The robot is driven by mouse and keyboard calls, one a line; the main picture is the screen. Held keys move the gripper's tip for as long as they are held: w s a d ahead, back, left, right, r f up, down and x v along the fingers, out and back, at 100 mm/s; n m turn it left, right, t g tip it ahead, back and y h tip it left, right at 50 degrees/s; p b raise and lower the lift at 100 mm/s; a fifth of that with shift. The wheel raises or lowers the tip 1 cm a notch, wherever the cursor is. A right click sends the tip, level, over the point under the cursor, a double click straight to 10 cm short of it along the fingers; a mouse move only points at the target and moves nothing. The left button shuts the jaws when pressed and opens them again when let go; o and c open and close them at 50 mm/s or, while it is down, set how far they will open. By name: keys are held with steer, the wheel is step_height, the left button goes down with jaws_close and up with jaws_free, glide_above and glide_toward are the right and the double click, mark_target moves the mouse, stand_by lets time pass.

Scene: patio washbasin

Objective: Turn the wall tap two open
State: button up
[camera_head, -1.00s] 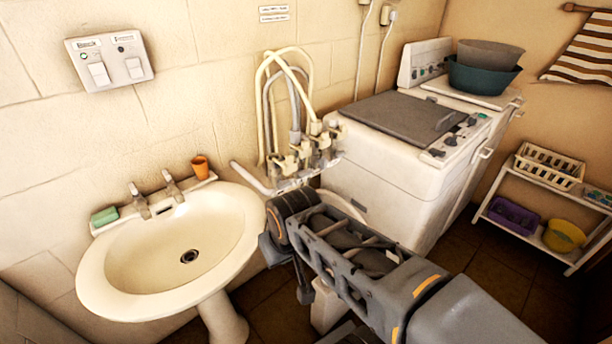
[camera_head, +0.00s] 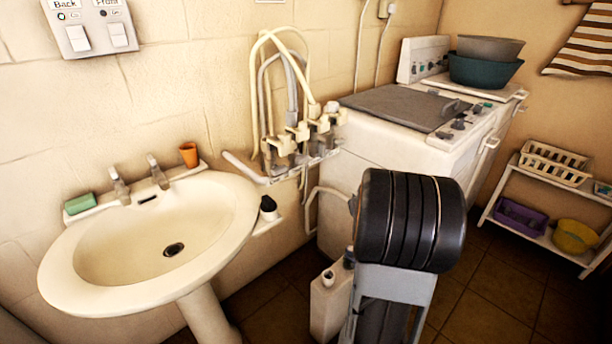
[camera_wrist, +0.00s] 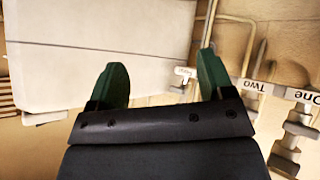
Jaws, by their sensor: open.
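A row of wall taps (camera_head: 300,148) with pale hoses sits on a rail right of the washbasin in the head view. Labels "One" (camera_wrist: 303,96) and "Two" (camera_wrist: 258,86) appear upside down at the right of the wrist view. The gripper is not visible in the head view.
The washbasin (camera_head: 105,240) with an orange cup (camera_head: 189,154) and green soap (camera_head: 79,204) stands left. A white washing machine (camera_head: 385,150) stands right of the taps. A pale jug (camera_head: 330,303) stands on the floor below. A shelf rack (camera_head: 530,236) is far right.

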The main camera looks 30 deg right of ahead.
steer(key=shift+o, duration=0.4)
steer(key=w+t, duration=0.1)
steer(key=w+d+n+t+y, duration=0.1)
steer(key=t, duration=0.1)
steer(key=w+d+t+b, duration=0.1)
steer(key=w, duration=0.1)
steer(key=shift+d+f+n+t+y, duration=0.2)
steer(key=shift+n+t+y, duration=0.1)
steer(key=shift+n, duration=0.1)
steer(key=n+t+y, duration=0.4)
steer(key=t+y, duration=0.1)
steer(key=y, duration=0.3)
glide_toward(304, 160)
steer(key=w, duration=0.3)
steer(key=w+a, duration=0.1)
steer(key=w, duration=0.5)
steer(key=shift+a+f, duration=0.15)
steer(key=shift+a, duration=0.05)
steer(key=c, duration=0.9)
